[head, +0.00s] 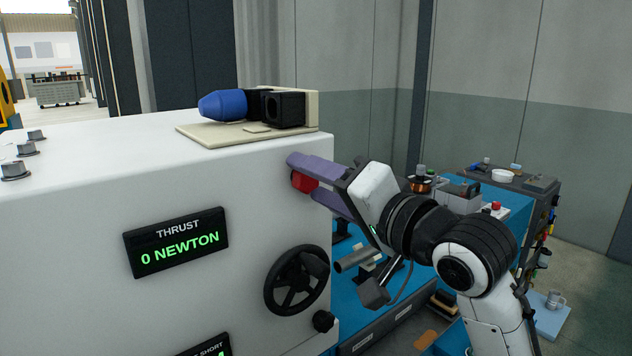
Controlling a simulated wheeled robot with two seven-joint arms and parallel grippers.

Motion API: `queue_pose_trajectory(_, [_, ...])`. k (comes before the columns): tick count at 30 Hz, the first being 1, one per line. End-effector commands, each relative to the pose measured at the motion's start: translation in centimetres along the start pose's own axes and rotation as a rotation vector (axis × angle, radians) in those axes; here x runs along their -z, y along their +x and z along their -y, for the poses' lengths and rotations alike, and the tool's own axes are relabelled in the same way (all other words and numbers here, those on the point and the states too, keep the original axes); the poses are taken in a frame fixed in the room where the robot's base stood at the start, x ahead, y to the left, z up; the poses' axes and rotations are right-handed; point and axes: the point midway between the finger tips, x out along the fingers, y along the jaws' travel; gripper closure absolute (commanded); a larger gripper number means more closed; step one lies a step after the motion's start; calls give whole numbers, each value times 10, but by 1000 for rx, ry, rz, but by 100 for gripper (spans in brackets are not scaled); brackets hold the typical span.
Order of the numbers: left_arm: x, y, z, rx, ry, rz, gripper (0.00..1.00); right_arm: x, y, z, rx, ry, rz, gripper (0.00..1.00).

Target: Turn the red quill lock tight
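The red quill lock (303,182) is a small red knob on the upper right of the white machine housing's front, below its top edge. My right gripper (312,182) reaches in from the right with its two purple fingers at the lock. One finger lies over the lock's upper side and the other lies at its lower right, so the lock shows between them. Part of the lock is hidden by the upper finger. I cannot tell whether the fingers press on it or stand slightly apart. My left gripper is not in view.
A black handwheel (297,280) sticks out below the lock, with a black knob (323,321) beneath it. A display (177,242) reads THRUST 0 NEWTON. A blue-tipped black device (224,106) lies on top of the housing. A cluttered dark cart (508,178) stands behind my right arm.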

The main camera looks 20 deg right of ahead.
Motion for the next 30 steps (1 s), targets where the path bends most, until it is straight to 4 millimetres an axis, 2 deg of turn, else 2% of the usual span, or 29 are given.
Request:
queue_pose_trajectory(8, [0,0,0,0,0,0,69,0,-1,0,0,-2,1,50])
queue_pose_trajectory(11, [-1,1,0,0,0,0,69,0,-8,-1,0,-2,0,50])
queue_pose_trajectory(19, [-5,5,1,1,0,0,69,-1,-56,-1,0,-5,0,50])
queue_pose_trajectory(24, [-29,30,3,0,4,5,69,-3,-62,-4,7,-3,-3,50])
queue_pose_trajectory(30, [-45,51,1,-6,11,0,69,-4,-78,-5,5,-4,-4,50])
